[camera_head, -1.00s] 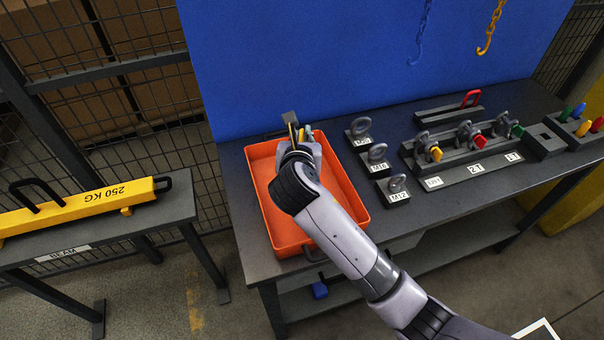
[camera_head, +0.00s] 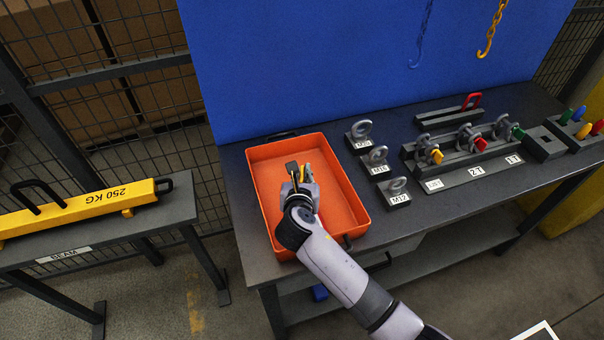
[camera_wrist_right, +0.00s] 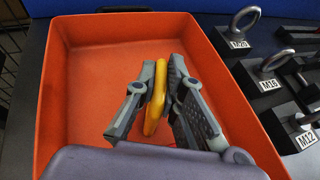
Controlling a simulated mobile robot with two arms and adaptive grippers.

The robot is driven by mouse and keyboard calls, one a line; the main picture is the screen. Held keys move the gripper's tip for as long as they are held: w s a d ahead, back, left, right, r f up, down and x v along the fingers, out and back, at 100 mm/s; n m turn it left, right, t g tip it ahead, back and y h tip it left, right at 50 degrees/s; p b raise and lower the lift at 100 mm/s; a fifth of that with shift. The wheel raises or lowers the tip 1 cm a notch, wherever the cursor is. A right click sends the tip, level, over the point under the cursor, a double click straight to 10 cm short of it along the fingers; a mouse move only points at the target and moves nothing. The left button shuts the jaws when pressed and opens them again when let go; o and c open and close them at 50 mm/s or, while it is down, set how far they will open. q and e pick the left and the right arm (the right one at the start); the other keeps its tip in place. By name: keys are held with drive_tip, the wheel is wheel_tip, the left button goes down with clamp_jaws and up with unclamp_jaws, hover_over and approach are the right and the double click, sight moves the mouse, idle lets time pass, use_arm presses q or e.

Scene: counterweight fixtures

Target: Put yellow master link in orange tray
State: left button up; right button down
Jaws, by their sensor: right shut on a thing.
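The orange tray (camera_head: 333,153) stands on the left end of the dark bench. My right gripper (camera_head: 299,172) is over the inside of the tray. In the right wrist view my right gripper (camera_wrist_right: 155,95) is shut on the yellow master link (camera_wrist_right: 156,98), which sits upright between its two fingers. The tray floor (camera_wrist_right: 100,80) shows around and beyond the link in that view. I cannot tell whether the link touches the floor. The link is mostly hidden by the gripper in the head view. My left gripper is not in view.
Labelled eye bolts (camera_head: 378,158) stand right of the tray. A rack of shackles (camera_head: 465,145) with coloured pins is further right. A yellow 250 KG beam (camera_head: 85,210) lies on a stand to the left. A blue panel (camera_head: 300,60) is behind the bench.

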drive_tip(key=c, duration=2.1)
unclamp_jaws()
drive_tip(key=shift+f, duration=0.1)
drive_tip(key=o, duration=0.4)
drive_tip(key=shift+s+r, duration=0.15)
drive_tip(key=shift+r, duration=0.05)
drive_tip(key=v, duration=1.1)
drive_tip(key=shift+s+r+b, duration=0.1)
drive_tip(key=shift+s+b, duration=0.2)
drive_tip(key=shift+s, duration=0.05)
